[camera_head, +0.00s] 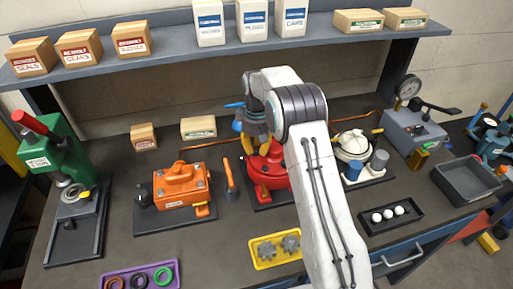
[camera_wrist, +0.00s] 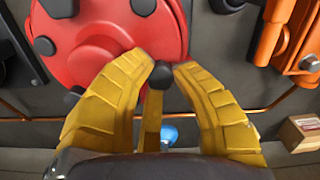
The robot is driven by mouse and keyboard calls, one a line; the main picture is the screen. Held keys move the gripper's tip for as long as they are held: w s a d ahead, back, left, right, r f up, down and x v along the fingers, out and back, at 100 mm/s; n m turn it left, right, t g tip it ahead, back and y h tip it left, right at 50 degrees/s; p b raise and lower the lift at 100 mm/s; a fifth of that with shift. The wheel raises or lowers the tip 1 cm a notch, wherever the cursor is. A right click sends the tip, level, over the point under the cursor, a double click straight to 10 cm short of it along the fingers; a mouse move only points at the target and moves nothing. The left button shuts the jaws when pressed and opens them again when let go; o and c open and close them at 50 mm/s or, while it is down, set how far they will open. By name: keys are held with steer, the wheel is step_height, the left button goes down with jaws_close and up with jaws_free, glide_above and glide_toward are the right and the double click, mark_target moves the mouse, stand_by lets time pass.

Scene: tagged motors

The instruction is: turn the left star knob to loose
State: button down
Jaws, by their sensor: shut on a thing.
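A red round machine (camera_head: 268,181) stands on a dark base near the middle of the bench, partly hidden behind my arm. In the wrist view the red housing (camera_wrist: 105,25) fills the upper left, with several dark knobs around its rim. My gripper (camera_wrist: 162,70) has its yellow fingers closed around a small dark knob (camera_wrist: 159,77) at the housing's edge. In the head view the yellow fingers (camera_head: 241,146) reach the machine's upper left side. The knob is hidden there, and its turn position cannot be told.
An orange machine (camera_head: 180,184) and an upright orange lever (camera_head: 229,180) stand left of the red machine. A white round machine (camera_head: 353,146) stands to its right. A yellow tray (camera_head: 266,264) with grey gears lies in front. A loaded shelf (camera_head: 180,52) runs above the bench.

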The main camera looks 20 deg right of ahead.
mark_target(256, 149)
steer(key=shift+s+f, duration=0.15)
steer(key=shift+f, duration=0.1)
steer(key=c, duration=1.4)
jaws_free()
steer(key=o, duration=0.4)
steer(key=shift+r, duration=0.1)
steer(key=shift+r, duration=0.1)
step_height(256, 149, up, 12)
steer(key=shift+f, duration=0.1)
